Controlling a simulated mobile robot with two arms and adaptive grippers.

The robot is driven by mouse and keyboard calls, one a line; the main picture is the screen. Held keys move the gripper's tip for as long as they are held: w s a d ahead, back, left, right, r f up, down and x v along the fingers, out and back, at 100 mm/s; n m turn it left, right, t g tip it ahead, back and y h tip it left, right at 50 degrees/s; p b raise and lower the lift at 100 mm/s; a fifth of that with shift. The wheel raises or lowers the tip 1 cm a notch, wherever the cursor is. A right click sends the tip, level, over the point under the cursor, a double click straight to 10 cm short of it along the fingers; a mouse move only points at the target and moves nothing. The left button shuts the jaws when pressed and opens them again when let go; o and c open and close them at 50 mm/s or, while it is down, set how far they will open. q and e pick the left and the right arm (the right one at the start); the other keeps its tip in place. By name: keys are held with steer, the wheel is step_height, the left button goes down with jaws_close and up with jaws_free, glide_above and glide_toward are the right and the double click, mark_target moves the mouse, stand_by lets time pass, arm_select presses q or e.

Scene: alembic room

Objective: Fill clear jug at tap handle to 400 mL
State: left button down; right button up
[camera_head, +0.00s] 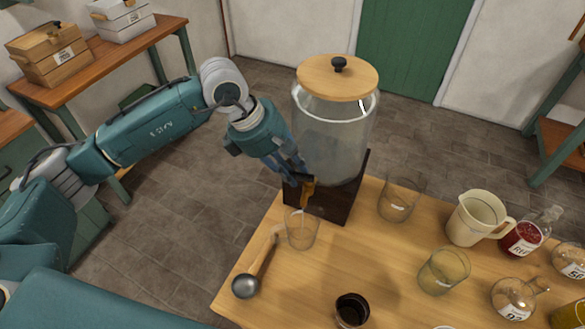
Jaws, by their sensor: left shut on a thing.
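A large glass dispenser (331,139) with a wooden lid stands on a dark wooden stand at the back left of the table. My left gripper (301,180) is shut on its yellow-brown tap handle (308,191), at the front of the dispenser. A clear vessel, apparently the clear jug (303,235), stands under the tap on the table. A thin pale streak, like a stream of liquid, shows between tap and vessel. The liquid level and any marks on it are too small to read. My right gripper is not in view.
A ladle (246,284) lies left of the vessel near the table edge. A dark cup (351,310), an empty-looking glass (400,200), a glass of pale yellow liquid (444,272), a cream pitcher (473,218) and several labelled flasks stand to the right.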

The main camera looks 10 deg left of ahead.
arm_select(q)
steer(key=shift+w, duration=0.1)
steer(key=m+b, duration=0.1)
steer(key=m+g+b, duration=0.1)
steer(key=shift+w+d+r+m, duration=0.1)
steer(key=shift+w+m, duration=0.2)
steer(key=shift+w, duration=0.1)
stand_by(0.4)
steer(key=shift+s+n+t+b, duration=0.3)
steer(key=shift+n+b, duration=0.15)
steer(key=shift+n, duration=0.35)
steer(key=shift+s+n, duration=0.15)
steer(key=shift+n, duration=0.35)
steer(key=shift+t, duration=0.3)
